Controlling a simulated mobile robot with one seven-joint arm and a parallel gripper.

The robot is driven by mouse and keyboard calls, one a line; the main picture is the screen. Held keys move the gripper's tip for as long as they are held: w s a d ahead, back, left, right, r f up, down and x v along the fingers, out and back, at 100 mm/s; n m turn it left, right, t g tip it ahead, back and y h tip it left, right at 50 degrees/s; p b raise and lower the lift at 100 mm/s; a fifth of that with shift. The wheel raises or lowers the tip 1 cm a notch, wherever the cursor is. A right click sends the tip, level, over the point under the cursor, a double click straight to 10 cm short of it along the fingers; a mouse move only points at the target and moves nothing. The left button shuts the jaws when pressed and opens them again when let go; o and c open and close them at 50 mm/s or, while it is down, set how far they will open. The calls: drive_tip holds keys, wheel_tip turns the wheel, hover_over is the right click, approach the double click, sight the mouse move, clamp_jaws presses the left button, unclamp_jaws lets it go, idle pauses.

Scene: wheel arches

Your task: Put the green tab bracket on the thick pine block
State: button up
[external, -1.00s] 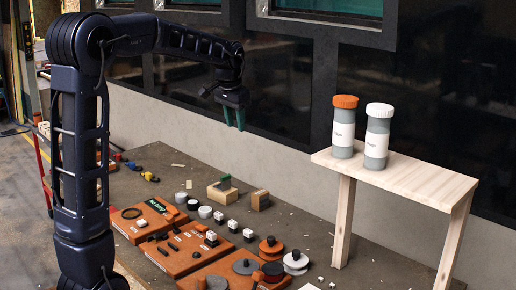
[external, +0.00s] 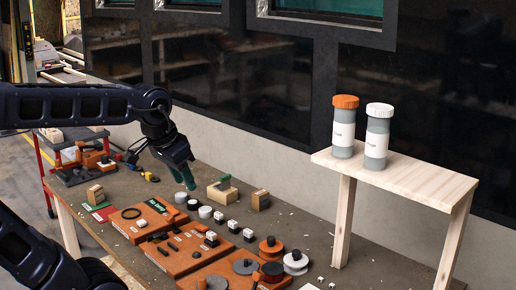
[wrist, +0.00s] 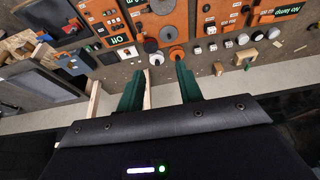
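My gripper (external: 184,178) hangs tilted above the workbench, left of a wide tan block (external: 222,197) with a green piece (external: 225,182) at its top. This green piece looks like the tab bracket; how it sits on the block is too small to tell. A smaller upright pine block (external: 261,201) with a green strip stands to its right. Another pine block (external: 95,194) stands at the bench's left end. I cannot tell which one is the thick pine block. In the wrist view, my gripper's green fingers (wrist: 159,76) are apart with nothing held between them.
Orange trays (external: 185,250) with dark parts fill the bench front. White and black round pieces (external: 205,212) lie between them and the blocks. A pale wooden shelf (external: 410,180) carries two jars (external: 344,128) at right. A dark wall rises behind.

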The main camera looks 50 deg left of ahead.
drive_tip(key=s, duration=0.1)
drive_tip(key=s+f, duration=0.1)
drive_tip(key=s+d+f, duration=0.1)
drive_tip(key=s, duration=0.1)
drive_tip(key=shift+f, duration=0.25)
idle(1.1)
